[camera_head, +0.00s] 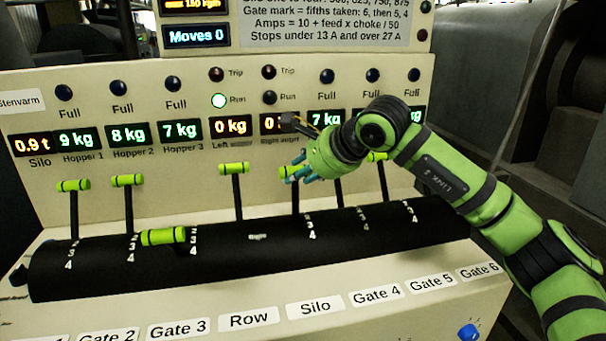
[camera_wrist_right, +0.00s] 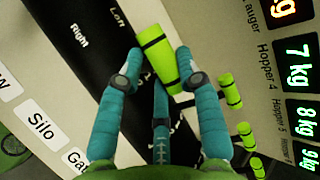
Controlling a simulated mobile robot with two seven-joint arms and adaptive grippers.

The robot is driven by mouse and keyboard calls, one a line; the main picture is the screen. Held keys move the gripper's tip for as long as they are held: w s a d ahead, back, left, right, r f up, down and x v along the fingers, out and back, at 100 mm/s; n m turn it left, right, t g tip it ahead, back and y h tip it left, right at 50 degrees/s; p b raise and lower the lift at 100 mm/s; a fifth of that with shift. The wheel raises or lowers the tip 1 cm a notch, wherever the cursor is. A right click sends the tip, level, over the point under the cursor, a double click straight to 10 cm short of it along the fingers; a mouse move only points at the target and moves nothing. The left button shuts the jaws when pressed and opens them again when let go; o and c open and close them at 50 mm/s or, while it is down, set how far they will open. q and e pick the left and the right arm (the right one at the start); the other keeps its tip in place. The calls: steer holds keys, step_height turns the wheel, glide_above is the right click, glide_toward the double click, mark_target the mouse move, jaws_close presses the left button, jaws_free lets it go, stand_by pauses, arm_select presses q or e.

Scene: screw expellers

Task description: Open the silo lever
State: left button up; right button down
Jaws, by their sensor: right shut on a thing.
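The silo lever has a green handle with black bands (camera_wrist_right: 160,60), seen between the fingers in the wrist view. My right gripper (camera_wrist_right: 160,75) is shut on this handle with its teal fingers around it. In the head view my right gripper (camera_head: 293,172) comes in from the right and mostly hides the handle. The lever's dark stem shows below the fingers and stands about upright. The Silo label (camera_head: 315,309) is on the front panel. My left gripper is not in view.
The row lever (camera_head: 234,168) stands upright just left of my gripper. The gate 1 (camera_head: 73,185) and gate 2 (camera_head: 128,180) levers also stand up. The gate 3 lever (camera_head: 163,236) is tilted down. Several gate levers stand close on the right, one handle (camera_wrist_right: 230,91) nearest. A black drum (camera_head: 100,272) runs below.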

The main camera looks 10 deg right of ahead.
steer(key=c, duration=0.9)
jaws_free()
steer(key=shift+o, duration=0.4)
steer(key=shift+a, duration=0.1)
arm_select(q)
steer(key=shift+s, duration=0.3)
arm_select(e)
steer(key=v, duration=1.2)
